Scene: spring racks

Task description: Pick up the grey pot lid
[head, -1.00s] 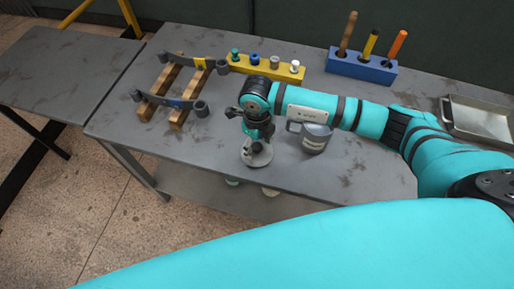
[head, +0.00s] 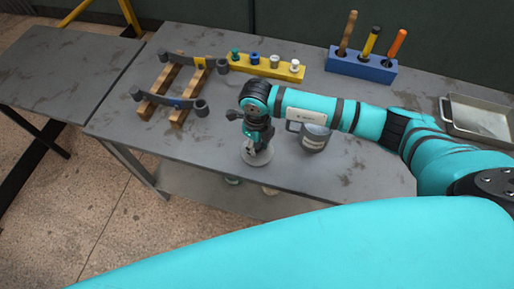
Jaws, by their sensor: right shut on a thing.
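The grey pot lid (head: 246,158) is a small round disc near the front edge of the grey table (head: 215,128). My right gripper (head: 257,146) points down over the lid and is shut on its top, where the knob would be; the fingers hide that part. The lid looks level and at or very near the table top; I cannot tell whether there is a gap under it. My left gripper is not in view.
A grey mug (head: 315,138) stands just right of the lid, under my right arm. A wooden rack with dark springs (head: 178,100), a yellow peg block (head: 265,68), a blue tool holder (head: 362,66) and a metal tray (head: 480,118) stand farther back.

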